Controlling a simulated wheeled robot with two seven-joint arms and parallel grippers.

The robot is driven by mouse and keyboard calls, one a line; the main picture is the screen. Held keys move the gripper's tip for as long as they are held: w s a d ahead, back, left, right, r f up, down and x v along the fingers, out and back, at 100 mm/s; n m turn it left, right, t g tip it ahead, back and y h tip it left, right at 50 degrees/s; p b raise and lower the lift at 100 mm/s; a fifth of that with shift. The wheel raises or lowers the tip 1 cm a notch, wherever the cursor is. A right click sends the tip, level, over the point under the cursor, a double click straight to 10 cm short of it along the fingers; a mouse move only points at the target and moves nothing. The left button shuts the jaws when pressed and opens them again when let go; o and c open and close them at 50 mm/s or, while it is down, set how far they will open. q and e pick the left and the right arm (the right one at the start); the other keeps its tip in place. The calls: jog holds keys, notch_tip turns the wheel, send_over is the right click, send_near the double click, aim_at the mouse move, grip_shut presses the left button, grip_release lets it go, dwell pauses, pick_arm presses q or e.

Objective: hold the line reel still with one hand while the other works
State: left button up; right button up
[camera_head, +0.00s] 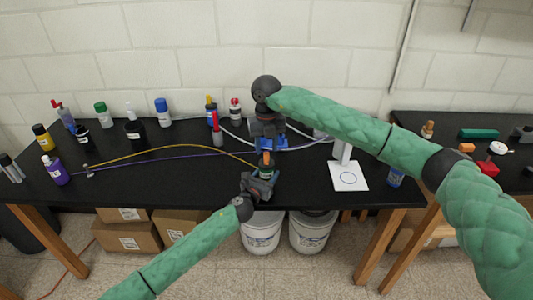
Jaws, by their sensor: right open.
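A small reel (266,160) with a brown-orange top stands near the front edge of the black table, at the middle of the head view. A yellow line and a purple line run from the left part of the table towards it. My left gripper (264,178) comes in from the front and is at the reel's near side; whether its fingers are closed on the reel is too small to tell. My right gripper (268,139) points down just above and behind the reel. It is open, and its fingers partly hide what is behind.
Several bottles, including a purple one (56,171) and a blue-capped one (162,112), stand on the left of the table. A white stand (348,177) is on the right. White cable lies behind my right gripper. A second table (455,152) stands at the right.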

aim_at(267, 152)
jog(key=shift+f, duration=1.7)
grip_shut()
jog(key=shift+w+d+n, duration=0.15)
jog(key=shift+d+n, duration=0.2)
jog(key=shift+n, duration=0.95)
jog(key=shift+w+d+n, duration=0.1)
jog(key=shift+d+n, duration=0.3)
jog(key=shift+n, duration=0.9)
jog(key=shift+w+d+n, duration=0.15)
jog(key=shift+d+n, duration=0.2)
jog(key=shift+n, duration=0.95)
